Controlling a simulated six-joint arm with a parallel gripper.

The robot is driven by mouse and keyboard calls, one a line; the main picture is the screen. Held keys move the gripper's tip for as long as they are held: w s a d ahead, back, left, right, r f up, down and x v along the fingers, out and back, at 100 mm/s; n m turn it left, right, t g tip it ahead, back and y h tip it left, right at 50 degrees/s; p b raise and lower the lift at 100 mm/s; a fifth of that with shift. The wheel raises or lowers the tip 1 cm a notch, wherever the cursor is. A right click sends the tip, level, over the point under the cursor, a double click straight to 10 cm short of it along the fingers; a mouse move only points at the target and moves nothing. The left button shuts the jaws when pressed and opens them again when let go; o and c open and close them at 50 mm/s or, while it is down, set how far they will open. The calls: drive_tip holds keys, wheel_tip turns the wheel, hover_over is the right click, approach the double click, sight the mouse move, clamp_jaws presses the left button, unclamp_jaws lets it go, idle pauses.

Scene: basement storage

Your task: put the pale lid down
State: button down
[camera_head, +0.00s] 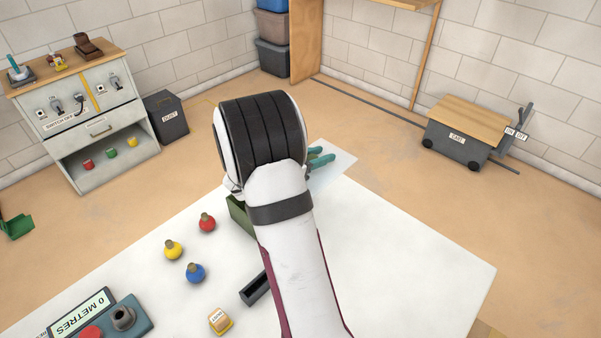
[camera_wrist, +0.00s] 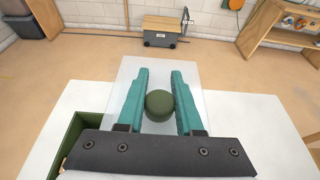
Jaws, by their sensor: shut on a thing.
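The pale lid is a translucent whitish sheet with a round dark green knob (camera_wrist: 160,104). In the wrist view the lid (camera_wrist: 192,72) spreads out under the fingers and reaches past the table's far edge. My gripper (camera_wrist: 160,72) has teal fingers on either side of the knob, shut on it. In the head view the lid (camera_head: 343,163) shows beyond my arm, with teal fingertips (camera_head: 321,156) over it; my wrist hides the rest. How high the lid is above the table I cannot tell.
An open green box (camera_head: 238,214) stands on the white table (camera_head: 420,270), partly behind my arm; it also shows in the wrist view (camera_wrist: 62,148). Red (camera_head: 207,223), yellow (camera_head: 173,250) and blue (camera_head: 196,273) baubles and a dark trough (camera_head: 256,289) lie left of my arm. The table's right side is clear.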

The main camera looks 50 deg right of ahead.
drive_tip(key=s+a+f, duration=0.1)
drive_tip(key=s+f, duration=0.3)
drive_tip(key=s, duration=0.4)
drive_tip(key=s+a+f, duration=0.1)
drive_tip(key=s+f, duration=0.2)
drive_tip(key=s, duration=0.5)
drive_tip(key=w+a+f, duration=0.1)
drive_tip(key=w+f, duration=0.1)
drive_tip(key=w, duration=0.1)
drive_tip(key=w+f, duration=0.3)
drive_tip(key=w, duration=0.1)
drive_tip(key=w+a+f, duration=0.1)
drive_tip(key=w+f, duration=0.1)
drive_tip(key=w, duration=0.1)
drive_tip(key=shift+w+a+f, duration=0.25)
drive_tip(key=shift+w+a, duration=0.1)
drive_tip(key=shift+w, duration=0.05)
wheel_tip(320, 180, down, 3)
drive_tip(key=shift+w+f, duration=0.1)
drive_tip(key=shift+f, duration=0.35)
drive_tip(key=shift+f, duration=0.15)
drive_tip(key=c, duration=0.6)
unclamp_jaws()
drive_tip(key=shift+o, duration=0.2)
